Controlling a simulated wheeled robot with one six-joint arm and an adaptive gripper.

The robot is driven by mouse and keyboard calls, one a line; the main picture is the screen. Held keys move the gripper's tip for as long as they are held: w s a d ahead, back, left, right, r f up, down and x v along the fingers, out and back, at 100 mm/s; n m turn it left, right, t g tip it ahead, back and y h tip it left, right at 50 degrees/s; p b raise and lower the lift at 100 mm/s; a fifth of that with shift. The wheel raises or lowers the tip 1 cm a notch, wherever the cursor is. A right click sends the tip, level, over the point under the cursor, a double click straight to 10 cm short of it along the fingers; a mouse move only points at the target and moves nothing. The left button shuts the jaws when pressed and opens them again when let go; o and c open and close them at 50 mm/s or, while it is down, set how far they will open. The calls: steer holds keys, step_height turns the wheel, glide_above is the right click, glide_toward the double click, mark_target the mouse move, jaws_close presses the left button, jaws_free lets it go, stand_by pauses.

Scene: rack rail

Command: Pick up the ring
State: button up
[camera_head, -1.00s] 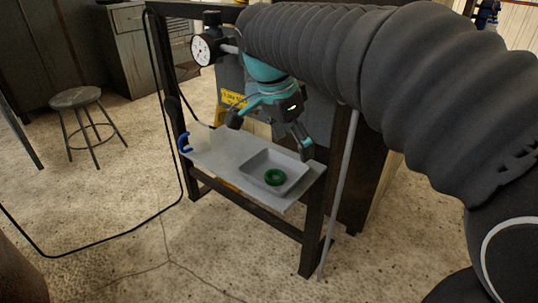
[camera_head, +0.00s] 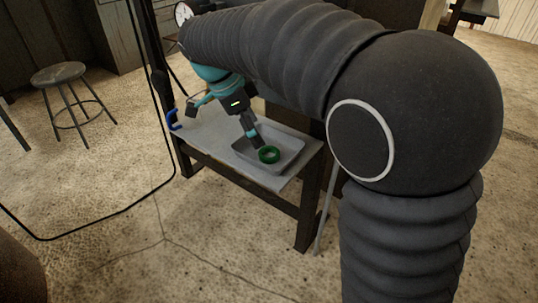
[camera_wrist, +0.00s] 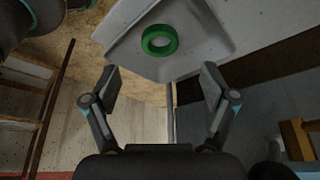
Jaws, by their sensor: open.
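The green ring (camera_head: 269,154) lies flat in a shallow grey tray (camera_head: 291,163) on the rack's shelf. In the wrist view the ring (camera_wrist: 159,40) shows at the top middle, inside the tray (camera_wrist: 212,38), above and between the fingertips. My gripper (camera_head: 222,127) is open and empty. In the head view it hangs over the shelf, with one fingertip close to the ring's left side; I cannot tell whether they touch. In the wrist view both fingers of my gripper (camera_wrist: 158,78) are spread wide with nothing between them.
The tray sits on a light grey shelf (camera_head: 205,137) with a dark frame. A blue hook-shaped thing (camera_head: 173,119) is at the shelf's left end. A dark post (camera_head: 311,207) stands at the right. A stool (camera_head: 60,75) is far left.

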mark_target(266, 148)
steer(key=shift+x, duration=3.5)
steer(key=c, duration=1.3)
steer(key=shift+o, duration=0.2)
steer(key=shift+r, duration=0.1)
